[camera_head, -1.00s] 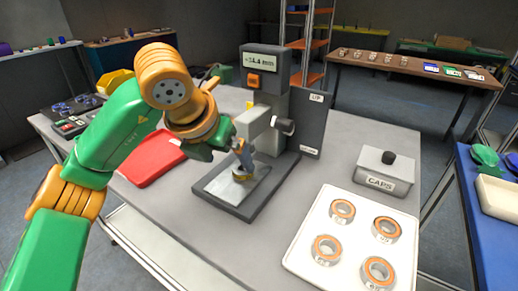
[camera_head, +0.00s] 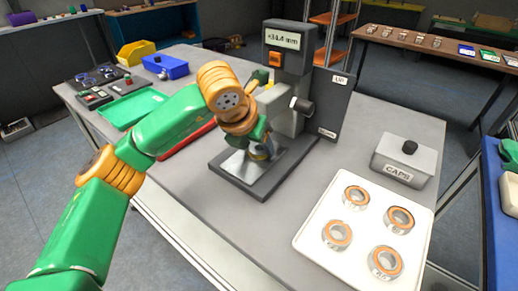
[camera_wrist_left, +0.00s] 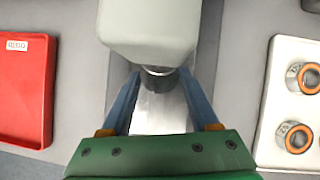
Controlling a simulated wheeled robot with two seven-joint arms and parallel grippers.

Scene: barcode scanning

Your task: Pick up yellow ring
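I cannot make out a separate yellow ring for certain in either view. My left gripper (camera_head: 262,152) is low over the metal plate (camera_head: 243,166) of the grey measuring machine (camera_head: 290,60). In the left wrist view the two blue fingers of this gripper (camera_wrist_left: 158,84) are spread apart, with orange pieces at their bases. A dark round part of the machine (camera_wrist_left: 158,70) shows between the fingertips, under a pale block that hides what lies beyond. No held object shows between the fingers. My right gripper is in neither view.
A white tray (camera_head: 312,238) with several orange-faced metal rings stands at right, beside the grey CAPS box (camera_head: 403,160). A red tray (camera_wrist_left: 22,90) lies left of the machine. A green tray (camera_head: 130,108) and blue bin (camera_head: 166,67) are farther left. The machine's head overhangs the gripper.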

